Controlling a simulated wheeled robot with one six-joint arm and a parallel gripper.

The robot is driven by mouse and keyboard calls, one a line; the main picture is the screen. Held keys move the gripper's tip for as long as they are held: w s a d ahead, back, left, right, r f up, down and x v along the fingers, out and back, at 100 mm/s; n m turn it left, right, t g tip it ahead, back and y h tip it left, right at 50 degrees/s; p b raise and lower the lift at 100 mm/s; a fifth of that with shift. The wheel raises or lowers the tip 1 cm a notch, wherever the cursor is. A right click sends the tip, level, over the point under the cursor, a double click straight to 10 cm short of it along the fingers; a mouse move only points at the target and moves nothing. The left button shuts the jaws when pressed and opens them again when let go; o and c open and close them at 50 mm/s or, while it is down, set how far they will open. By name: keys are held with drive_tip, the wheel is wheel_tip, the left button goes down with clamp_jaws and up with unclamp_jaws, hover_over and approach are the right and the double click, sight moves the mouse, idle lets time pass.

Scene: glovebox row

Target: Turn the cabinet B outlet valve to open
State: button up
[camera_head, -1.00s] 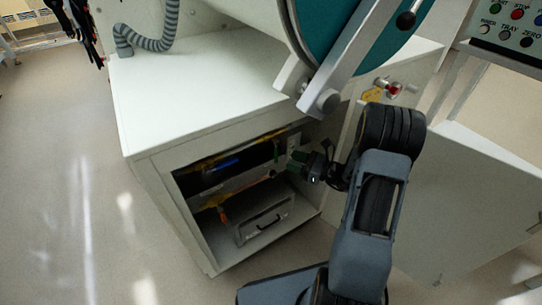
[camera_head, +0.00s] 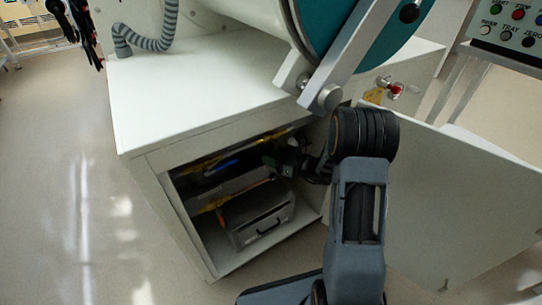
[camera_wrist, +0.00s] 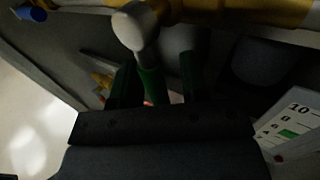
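My gripper (camera_head: 272,161) reaches into the open cabinet under the white bench. In the wrist view its two dark green fingers (camera_wrist: 158,68) are apart. A green lever-like part (camera_wrist: 150,84) lies between them in the picture, nearer the left finger. A pale rounded knob (camera_wrist: 134,27) sits at its far end, beside a yellow pipe (camera_wrist: 225,10). This may be the outlet valve; no label on it is readable. Contact with the fingers cannot be made out. In the head view my gripper and the shade hide this part.
A grey case with a black handle (camera_head: 267,227) stands on the cabinet floor. The cabinet door (camera_head: 440,190) stands open at the right. A scale card (camera_wrist: 292,118) is right of my gripper. A red-handled fitting (camera_head: 396,88) is above the door.

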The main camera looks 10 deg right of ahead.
clamp_jaws()
